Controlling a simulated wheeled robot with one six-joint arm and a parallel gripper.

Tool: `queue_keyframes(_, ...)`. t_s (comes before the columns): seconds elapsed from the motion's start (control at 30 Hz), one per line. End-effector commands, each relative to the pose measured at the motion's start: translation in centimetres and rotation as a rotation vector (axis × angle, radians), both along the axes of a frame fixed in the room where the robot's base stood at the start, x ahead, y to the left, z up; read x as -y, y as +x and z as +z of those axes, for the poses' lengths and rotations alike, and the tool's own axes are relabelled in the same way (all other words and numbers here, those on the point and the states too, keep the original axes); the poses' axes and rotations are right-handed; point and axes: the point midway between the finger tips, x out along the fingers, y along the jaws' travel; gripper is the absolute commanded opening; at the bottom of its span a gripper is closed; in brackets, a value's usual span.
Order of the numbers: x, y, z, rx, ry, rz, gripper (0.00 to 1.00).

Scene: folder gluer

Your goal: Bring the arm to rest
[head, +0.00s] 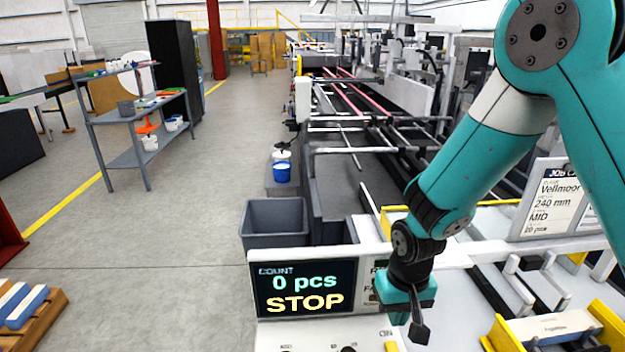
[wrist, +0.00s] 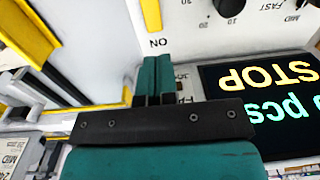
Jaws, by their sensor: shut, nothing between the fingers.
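My teal arm comes in from the right in the head view and bends down to my gripper (head: 416,318). The gripper points down in front of the machine's front panel, just right of the count display (head: 305,288), which reads "0 pcs" and "STOP". In the wrist view my gripper (wrist: 156,80) has its two teal fingers together with nothing between them. The display (wrist: 262,100) shows upside down to their right. I cannot tell whether the fingertips touch the panel.
A control panel with a dial (wrist: 229,5) lies close ahead of the fingers. A job card (head: 555,200) stands at right, above yellow-edged guides. A grey bin (head: 274,223) stands left of the machine. The floor at left is open up to a grey shelf cart (head: 138,115).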

Motion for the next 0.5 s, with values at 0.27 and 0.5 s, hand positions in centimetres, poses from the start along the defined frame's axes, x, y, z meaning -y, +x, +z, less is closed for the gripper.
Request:
queue_keyframes(0.27, -3.0, -5.7, 7.4, 0.046, 0.185, 0.216, 0.0)
queue_keyframes(0.5, -3.9, -13.7, 11.6, 0.093, 0.295, 0.464, 0.0)
